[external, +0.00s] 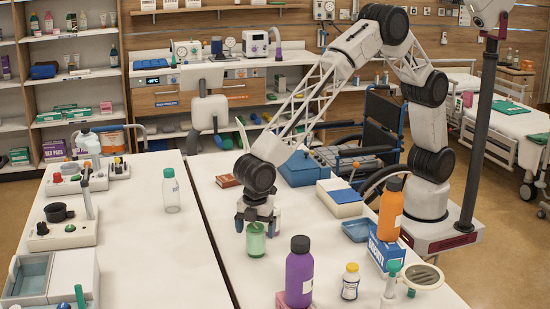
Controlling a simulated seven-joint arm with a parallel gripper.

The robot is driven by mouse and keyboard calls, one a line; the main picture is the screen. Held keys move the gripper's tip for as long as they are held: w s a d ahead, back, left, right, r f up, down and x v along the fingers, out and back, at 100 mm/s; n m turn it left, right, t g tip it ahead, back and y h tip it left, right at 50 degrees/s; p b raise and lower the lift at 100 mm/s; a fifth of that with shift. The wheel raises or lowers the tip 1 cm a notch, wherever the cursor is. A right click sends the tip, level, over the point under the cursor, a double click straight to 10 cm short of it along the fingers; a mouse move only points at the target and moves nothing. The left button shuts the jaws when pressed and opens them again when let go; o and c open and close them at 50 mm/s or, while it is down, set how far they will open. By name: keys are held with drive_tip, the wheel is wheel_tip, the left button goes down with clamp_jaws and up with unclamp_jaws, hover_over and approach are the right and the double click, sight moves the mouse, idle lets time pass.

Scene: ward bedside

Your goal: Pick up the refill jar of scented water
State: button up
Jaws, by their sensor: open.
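A small translucent green jar (256,243), which looks like the refill jar, stands upright on the right white table (218,232) near its left edge. My gripper (257,222) points straight down over it. The fingers are open, one on either side of the jar's top, and they hide its upper part. I cannot tell whether they touch it. A clear bottle with a green cap (171,192) stands apart on the left table.
A red-brown box (228,181) and a blue case (300,168) lie behind. A narrow gap separates the tables.

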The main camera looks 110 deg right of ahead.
drive_tip(key=shift+f, duration=1.2)
drive_tip(key=c, duration=1.2)
drive_tip(key=shift+o, duration=0.2)
drive_tip(key=shift+r, duration=0.1)
drive_tip(key=shift+r, duration=4.95)
